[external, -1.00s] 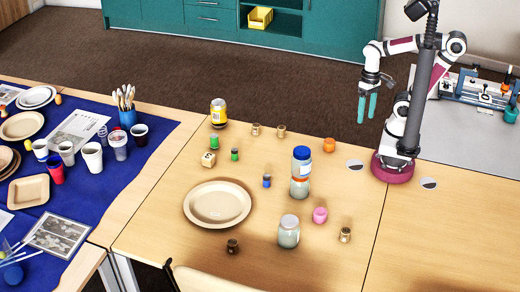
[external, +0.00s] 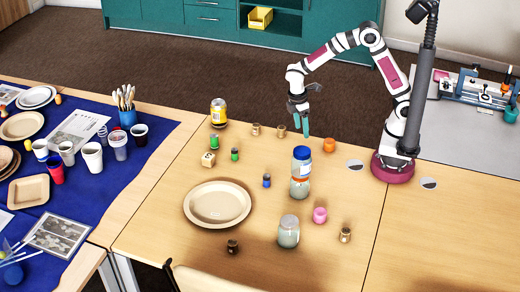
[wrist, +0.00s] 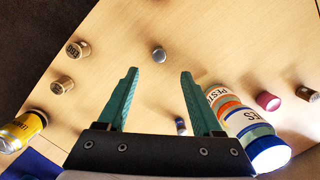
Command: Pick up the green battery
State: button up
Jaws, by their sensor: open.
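A small green battery-like cylinder (external: 234,155) stands upright on the wooden table in the external view, left of centre. My gripper (external: 303,125) hangs above the table's back part, right of both, empty. In the wrist view its jaws (wrist: 160,74) are open with only table between the tips. Neither green cylinder shows in the wrist view.
A tall blue-capped jar (external: 300,175), a small blue cylinder (external: 267,181), a wooden cube (external: 208,160), a yellow can (external: 218,112) and an orange item (external: 329,145) stand around. A tan plate (external: 217,204) lies in front. Two small brown jars (wrist: 77,48) (wrist: 62,85) show at wrist-view left.

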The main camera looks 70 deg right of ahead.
jog(key=f, duration=0.8)
jog(key=d+f, duration=0.1)
jog(key=f, duration=0.3)
jog(key=shift+s+f, duration=0.15)
jog(key=shift+s, duration=0.25)
grip_shut()
